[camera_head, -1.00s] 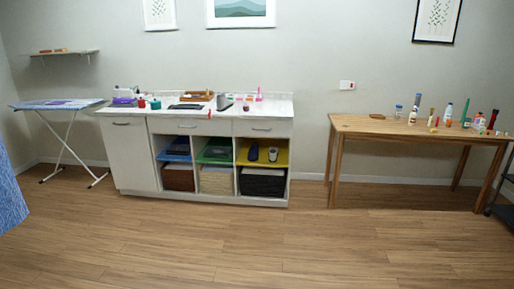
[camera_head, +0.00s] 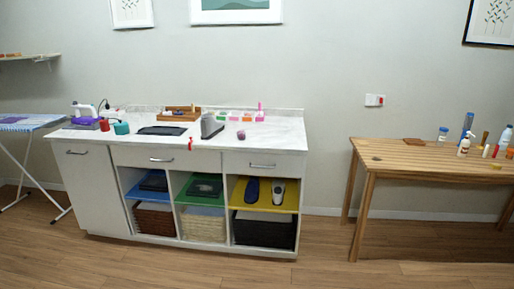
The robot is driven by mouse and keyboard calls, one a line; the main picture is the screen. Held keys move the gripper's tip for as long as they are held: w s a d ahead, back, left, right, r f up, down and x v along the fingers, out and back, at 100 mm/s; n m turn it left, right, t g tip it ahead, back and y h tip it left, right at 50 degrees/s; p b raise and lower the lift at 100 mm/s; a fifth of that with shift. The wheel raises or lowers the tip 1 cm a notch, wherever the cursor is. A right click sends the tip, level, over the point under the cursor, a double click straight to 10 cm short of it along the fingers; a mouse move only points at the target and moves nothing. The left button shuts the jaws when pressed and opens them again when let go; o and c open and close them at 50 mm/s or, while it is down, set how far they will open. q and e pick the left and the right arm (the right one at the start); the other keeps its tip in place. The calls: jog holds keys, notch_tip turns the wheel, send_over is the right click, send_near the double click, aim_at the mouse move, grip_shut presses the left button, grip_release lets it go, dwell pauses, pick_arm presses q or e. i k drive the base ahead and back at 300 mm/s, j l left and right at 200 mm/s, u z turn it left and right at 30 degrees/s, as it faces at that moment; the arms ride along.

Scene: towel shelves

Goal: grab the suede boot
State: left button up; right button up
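I cannot make out a suede boot in the head view. The white cabinet (camera_head: 88,190) with a marble-look top stands ahead. Its open shelves have blue, green and yellow liners. On the yellow shelf (camera_head: 237,197) lie a dark blue shoe-like item (camera_head: 252,190) and a grey-white item with a dark part (camera_head: 279,192); what they are is too small to tell. Neither of my grippers shows in the view.
Baskets (camera_head: 204,226) fill the lower compartments. The countertop holds a sewing machine (camera_head: 86,115), a wooden organizer (camera_head: 180,113) and small items. A wooden table (camera_head: 400,156) with bottles stands right, an ironing board (camera_head: 28,122) left. The floor in front is clear.

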aim_at(210, 127)
jog(key=i, duration=2.05)
